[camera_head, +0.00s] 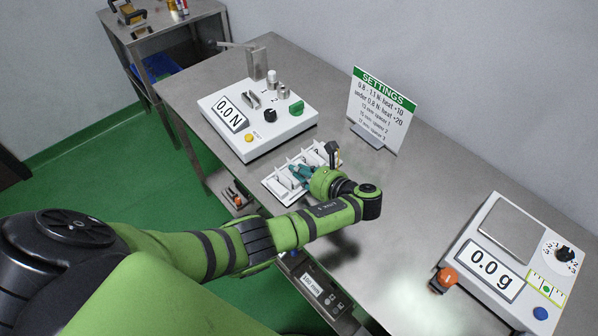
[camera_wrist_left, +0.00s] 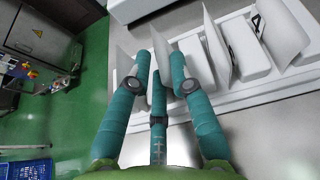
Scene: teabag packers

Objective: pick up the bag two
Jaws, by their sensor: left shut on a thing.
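A white rack (camera_head: 270,183) holds several thin white bags upright in a row, in front of the force tester. In the left wrist view the rack (camera_wrist_left: 255,95) runs across the right side. My left gripper (camera_head: 298,172) is down at the rack, with its teal fingers among the bags. In the left wrist view the left gripper (camera_wrist_left: 161,62) is shut on a white bag (camera_wrist_left: 161,48), whose upper part shows between the fingertips. Other white bags (camera_wrist_left: 216,45) stand close on its right. I cannot read a number on the held bag. My right gripper is out of view.
The force tester (camera_head: 245,145) reading 0.0 N stands behind the rack. A SETTINGS sign (camera_head: 381,112) stands to the right. A scale (camera_head: 490,271) reading 0.0 g and an orange-topped object (camera_head: 445,278) are at the right. The steel table (camera_head: 440,180) between is bare.

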